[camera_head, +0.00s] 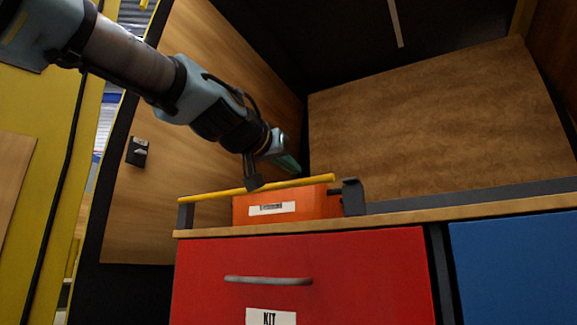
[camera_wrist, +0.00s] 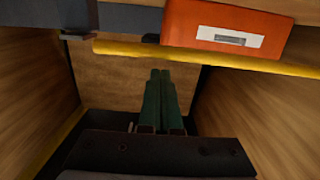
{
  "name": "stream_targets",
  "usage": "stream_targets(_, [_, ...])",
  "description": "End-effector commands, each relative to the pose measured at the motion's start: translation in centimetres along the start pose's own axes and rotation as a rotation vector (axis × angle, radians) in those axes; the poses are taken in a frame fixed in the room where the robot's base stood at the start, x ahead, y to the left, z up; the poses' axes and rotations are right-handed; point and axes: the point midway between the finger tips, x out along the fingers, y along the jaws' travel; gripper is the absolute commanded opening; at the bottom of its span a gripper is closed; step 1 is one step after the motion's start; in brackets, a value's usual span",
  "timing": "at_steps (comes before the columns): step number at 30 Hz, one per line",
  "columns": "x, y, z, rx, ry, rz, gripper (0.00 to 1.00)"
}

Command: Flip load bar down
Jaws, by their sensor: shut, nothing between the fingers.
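The yellow load bar (camera_head: 215,194) runs across the front of the shelf, level with the upper part of an orange case (camera_head: 300,204). It spans between a dark bracket at its left end and another bracket (camera_head: 352,197) at its right. In the wrist view the bar (camera_wrist: 200,57) crosses the upper part of the picture, with the orange case (camera_wrist: 190,25) beyond it. My gripper (camera_head: 290,165) is above the bar in the head view, its dark wrist part overlapping the bar. In the wrist view its green fingers (camera_wrist: 160,72) are together and empty, with tips just short of the bar's image; contact cannot be told.
A red drawer (camera_head: 350,270) with a grey handle (camera_head: 268,281) and a KIT label is below the shelf edge (camera_head: 400,217). A blue front (camera_head: 515,265) is to its right. Wooden panels (camera_head: 440,120) enclose the bay's side and back. The shelf right of the case looks clear.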

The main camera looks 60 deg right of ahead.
Motion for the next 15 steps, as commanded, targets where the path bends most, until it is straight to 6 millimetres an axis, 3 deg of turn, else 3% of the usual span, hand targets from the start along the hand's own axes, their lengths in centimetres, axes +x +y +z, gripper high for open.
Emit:
stream_targets(3, [0.1,0.0,1.6,0.03,0.0,-0.002,0.0])
stream_targets(15, [0.4,0.0,3.1,0.061,-0.015,0.0,0.0])
